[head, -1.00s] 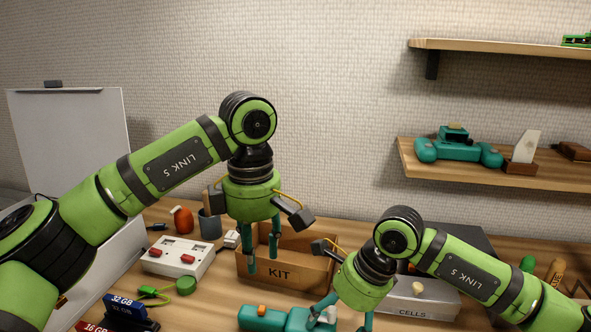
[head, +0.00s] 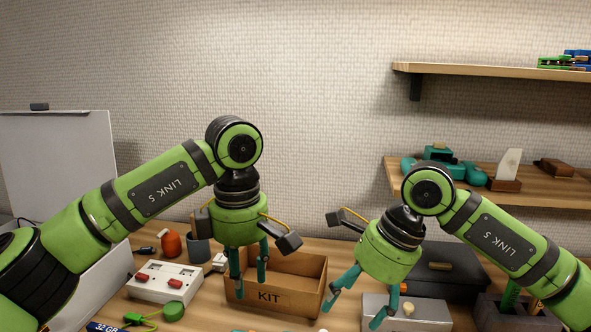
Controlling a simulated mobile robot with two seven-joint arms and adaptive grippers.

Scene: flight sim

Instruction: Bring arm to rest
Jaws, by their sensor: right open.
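My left gripper (head: 250,289) hangs fingers-down in front of the left part of the cardboard box marked KIT (head: 312,292). Its two teal fingers stand apart with nothing seen between them. My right gripper (head: 350,316) is tilted, with its teal fingers spread wide and empty. It is at the right of the KIT box, near the grey box (head: 430,312) with a pale knob. The inside of the KIT box is partly hidden by my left gripper.
A white switch box (head: 165,281) with red switches, an orange bottle (head: 171,243) and a grey cup (head: 199,250) stand left. A dark case (head: 450,275) is behind my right arm. A wooden shelf (head: 480,72) and a lower shelf with teal items are at right.

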